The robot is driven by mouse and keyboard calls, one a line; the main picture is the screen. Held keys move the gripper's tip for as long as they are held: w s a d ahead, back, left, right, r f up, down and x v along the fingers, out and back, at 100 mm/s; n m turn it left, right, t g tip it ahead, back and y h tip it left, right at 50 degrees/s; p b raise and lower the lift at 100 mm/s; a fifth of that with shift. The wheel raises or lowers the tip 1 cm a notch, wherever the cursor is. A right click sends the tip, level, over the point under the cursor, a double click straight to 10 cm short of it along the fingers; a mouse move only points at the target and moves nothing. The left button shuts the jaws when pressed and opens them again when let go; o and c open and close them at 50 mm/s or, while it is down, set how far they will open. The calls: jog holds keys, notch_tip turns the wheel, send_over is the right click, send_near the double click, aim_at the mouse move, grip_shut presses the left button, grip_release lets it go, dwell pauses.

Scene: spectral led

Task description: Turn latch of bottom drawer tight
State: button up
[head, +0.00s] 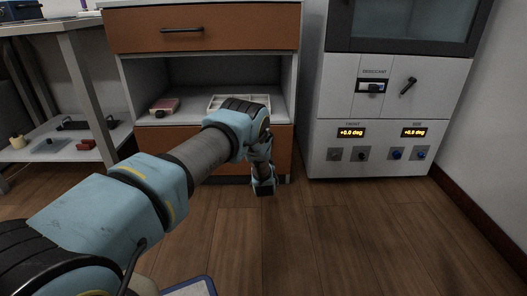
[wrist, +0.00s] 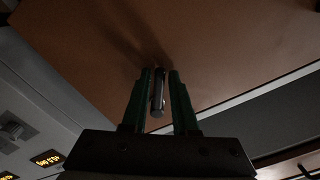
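The brown bottom drawer front (head: 180,145) is under the open shelf of the cabinet, partly hidden behind my arm. In the wrist view its brown face (wrist: 90,50) fills the upper part. A small grey metal latch (wrist: 157,105) stands out from that face. My gripper (wrist: 162,85) has its two dark green fingers on either side of the latch, with a narrow gap on the right side, so it looks open around it. In the head view my gripper (head: 264,188) hangs low before the drawer's right side, and the latch is hidden.
A brown top drawer (head: 200,32) has a dark handle. The shelf holds a white tray (head: 225,101) and a reddish box (head: 164,106). A white machine (head: 385,120) with knobs and lit displays stands to the right. A table (head: 50,30) is at left.

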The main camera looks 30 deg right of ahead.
jog(key=shift+o, duration=1.2)
jog(key=shift+r, duration=0.1)
jog(key=p+v, duration=0.4)
jog(key=v, duration=0.6)
jog(key=shift+s+p, duration=0.3)
jog(key=shift+s, duration=0.05)
jog(key=shift+a, duration=0.15)
